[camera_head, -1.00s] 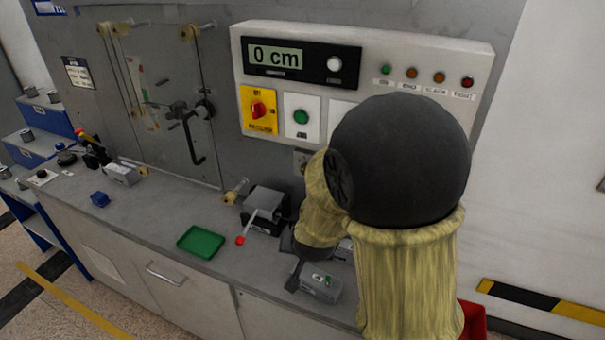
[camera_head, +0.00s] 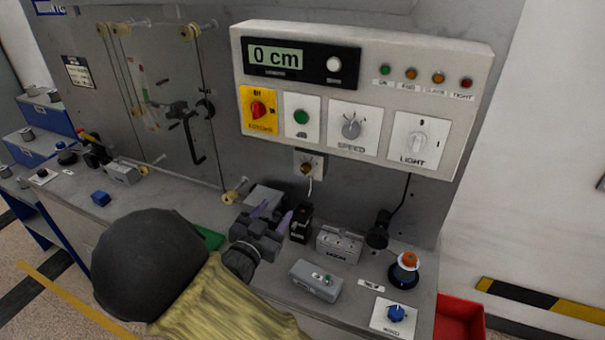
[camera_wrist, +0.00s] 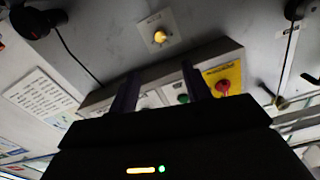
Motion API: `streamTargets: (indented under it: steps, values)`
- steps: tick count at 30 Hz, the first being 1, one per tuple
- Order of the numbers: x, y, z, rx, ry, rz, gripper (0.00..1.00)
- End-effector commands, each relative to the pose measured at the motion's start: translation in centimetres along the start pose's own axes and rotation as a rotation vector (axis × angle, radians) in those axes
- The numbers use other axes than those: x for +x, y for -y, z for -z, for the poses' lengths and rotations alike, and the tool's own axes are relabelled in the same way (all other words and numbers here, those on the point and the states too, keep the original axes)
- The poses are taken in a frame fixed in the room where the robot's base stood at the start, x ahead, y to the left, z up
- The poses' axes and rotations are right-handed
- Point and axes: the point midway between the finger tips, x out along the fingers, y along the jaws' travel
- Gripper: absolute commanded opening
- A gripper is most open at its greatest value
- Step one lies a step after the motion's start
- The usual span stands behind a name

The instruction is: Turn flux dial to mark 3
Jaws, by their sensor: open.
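A blue knob (camera_head: 396,313) sits on a white plate (camera_head: 380,324) at the bench's front right corner. Its printed label and marks are too small to read for sure, so I cannot confirm it is the flux dial. My gripper (camera_head: 273,216) is open and empty over the middle of the bench, well to the left of the blue knob and apart from it. In the wrist view my two fingers (camera_wrist: 160,88) stand apart with the wall panel beyond them. The blue knob does not show there.
A control panel (camera_head: 470,75) with SPEED (camera_head: 351,129) and LIGHT (camera_head: 417,146) knobs hangs on the wall. A red bin (camera_head: 460,320) is at the right.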

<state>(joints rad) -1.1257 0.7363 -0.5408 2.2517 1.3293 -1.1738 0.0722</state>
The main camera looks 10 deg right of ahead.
Motion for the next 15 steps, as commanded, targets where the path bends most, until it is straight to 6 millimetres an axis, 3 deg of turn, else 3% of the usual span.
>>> streamTargets:
  steps: [8, 15]
  values:
    - [1.0, 0.0, 0.0, -0.001, 0.001, -0.001, 0.49]
    - [4.7, 0.0, 0.1, -0.002, 0.001, -0.002, 0.49]
